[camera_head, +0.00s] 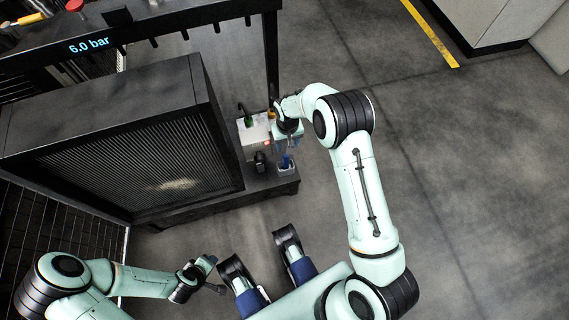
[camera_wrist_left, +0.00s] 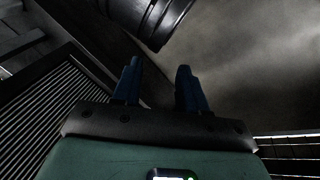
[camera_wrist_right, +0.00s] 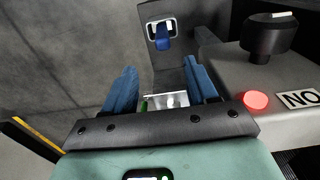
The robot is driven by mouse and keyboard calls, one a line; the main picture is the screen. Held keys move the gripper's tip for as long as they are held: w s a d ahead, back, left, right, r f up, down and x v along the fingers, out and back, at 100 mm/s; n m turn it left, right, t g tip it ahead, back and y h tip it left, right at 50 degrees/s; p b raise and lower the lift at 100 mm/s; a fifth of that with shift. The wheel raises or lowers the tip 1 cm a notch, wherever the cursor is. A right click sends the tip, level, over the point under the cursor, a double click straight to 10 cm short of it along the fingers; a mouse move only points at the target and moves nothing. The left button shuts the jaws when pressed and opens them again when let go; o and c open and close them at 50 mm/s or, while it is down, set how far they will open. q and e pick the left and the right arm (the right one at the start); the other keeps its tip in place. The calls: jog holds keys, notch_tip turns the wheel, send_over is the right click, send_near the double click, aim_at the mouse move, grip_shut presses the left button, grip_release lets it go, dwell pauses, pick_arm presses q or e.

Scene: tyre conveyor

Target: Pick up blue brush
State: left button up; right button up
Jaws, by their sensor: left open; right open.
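The blue brush (camera_wrist_right: 163,40) stands in a small holder with a pale square rim (camera_wrist_right: 150,27), at the top of the right wrist view. In the head view the blue brush (camera_head: 286,160) shows small in its holder on the dark ledge. My right gripper (camera_wrist_right: 160,82) is open and empty, with the brush beyond its fingertips in that view. In the head view my right gripper (camera_head: 287,143) is above the ledge near the brush, partly hidden by its own wrist. My left gripper (camera_wrist_left: 157,70) is open and empty, away from the brush.
A large dark machine (camera_head: 130,130) with a ribbed front stands at left. A black knob (camera_wrist_right: 267,33) and a red button (camera_wrist_right: 255,101) sit on a grey box beside my right gripper.

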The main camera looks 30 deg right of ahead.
jog(key=b, duration=0.1)
send_over(286, 155)
jog(key=f, duration=0.5)
jog(key=shift+s+f, duration=0.35)
jog(key=shift+f, duration=0.6)
jog(key=shift+w+f+b, duration=0.2)
jog(key=shift+f+b, duration=0.4)
jog(key=shift+f, duration=0.75)
jog(key=shift+w+f+b, duration=0.15)
jog(key=shift+f+b, duration=0.45)
jog(key=shift+f, duration=0.7)
pick_arm(q)
notch_tip(286, 155, down, 6)
jog(key=s+a+g, duration=0.1)
jog(key=s, duration=0.1)
jog(key=shift+a+r, duration=0.2)
jog(key=shift+a, duration=0.2)
pick_arm(e)
jog(key=shift+a+r, duration=0.1)
jog(key=c, duration=1.1)
